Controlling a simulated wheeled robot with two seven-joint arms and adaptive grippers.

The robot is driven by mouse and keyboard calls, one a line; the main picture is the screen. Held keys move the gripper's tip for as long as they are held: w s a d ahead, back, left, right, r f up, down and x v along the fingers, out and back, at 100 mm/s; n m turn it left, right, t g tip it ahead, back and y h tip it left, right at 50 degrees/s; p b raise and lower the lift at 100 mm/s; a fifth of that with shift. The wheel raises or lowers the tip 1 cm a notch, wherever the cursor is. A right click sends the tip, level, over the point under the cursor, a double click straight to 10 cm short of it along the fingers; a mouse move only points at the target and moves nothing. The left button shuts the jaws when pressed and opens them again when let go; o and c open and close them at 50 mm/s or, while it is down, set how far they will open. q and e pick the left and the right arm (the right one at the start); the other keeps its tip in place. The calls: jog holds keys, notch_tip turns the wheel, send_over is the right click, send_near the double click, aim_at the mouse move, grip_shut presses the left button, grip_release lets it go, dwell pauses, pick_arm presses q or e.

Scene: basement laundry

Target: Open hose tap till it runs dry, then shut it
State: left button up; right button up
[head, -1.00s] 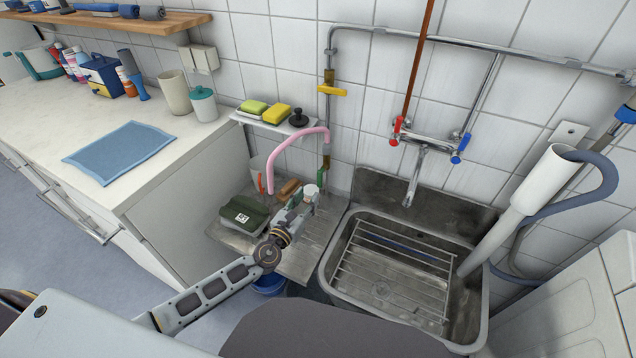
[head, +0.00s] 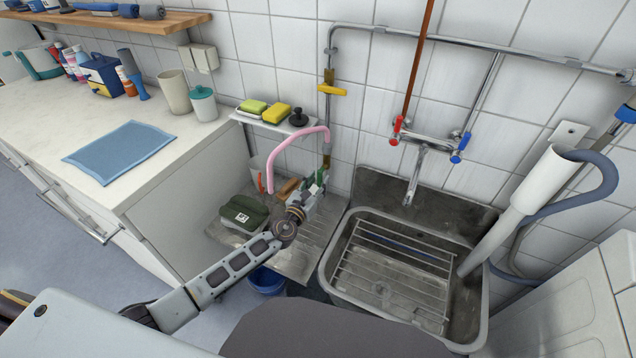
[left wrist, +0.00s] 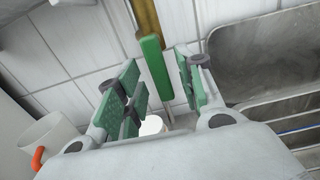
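The hose tap's green lever (left wrist: 155,75) hangs below a brass fitting (left wrist: 146,18) in the left wrist view. In the head view the tap (head: 327,160) is at the foot of the wall pipe, partly hidden by my gripper. A pink hose (head: 285,146) arches left from the pipe and its end hangs down. My left gripper (left wrist: 158,88) is open, with green-padded fingers on either side of the lever and visible gaps. In the head view the left gripper (head: 317,187) is just below the tap. My right gripper is not in view. I cannot see any water running.
A yellow-handled valve (head: 332,89) is higher on the pipe. A metal sink (head: 335,270) stands right, a blue bucket (head: 268,282) below my arm. A green box (head: 243,214) sits left of the gripper. A shelf (head: 262,123) with sponges is above.

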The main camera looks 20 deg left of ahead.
pick_arm(q)
jog(key=shift+w, duration=0.2)
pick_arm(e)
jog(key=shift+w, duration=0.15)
pick_arm(q)
jog(key=shift+d, duration=0.1)
grip_shut()
